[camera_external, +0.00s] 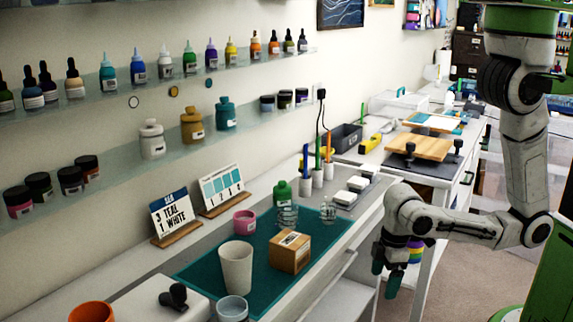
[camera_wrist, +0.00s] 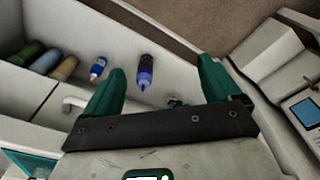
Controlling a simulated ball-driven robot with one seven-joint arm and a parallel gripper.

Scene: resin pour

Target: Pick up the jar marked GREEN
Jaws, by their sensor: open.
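Several small dark-lidded jars stand on the lower wall shelf at the left of the external view. One of them looks dark green (camera_external: 39,186), but its label is too small to read, so I cannot tell which jar is marked GREEN. My gripper (camera_external: 386,284) hangs pointing down past the right front edge of the workbench, far from those jars. In the wrist view my gripper (camera_wrist: 161,66) shows two teal fingers spread wide, with nothing held between them.
In the wrist view, a blue bottle (camera_wrist: 98,68) and a purple bottle (camera_wrist: 146,70) lie beyond the fingers.

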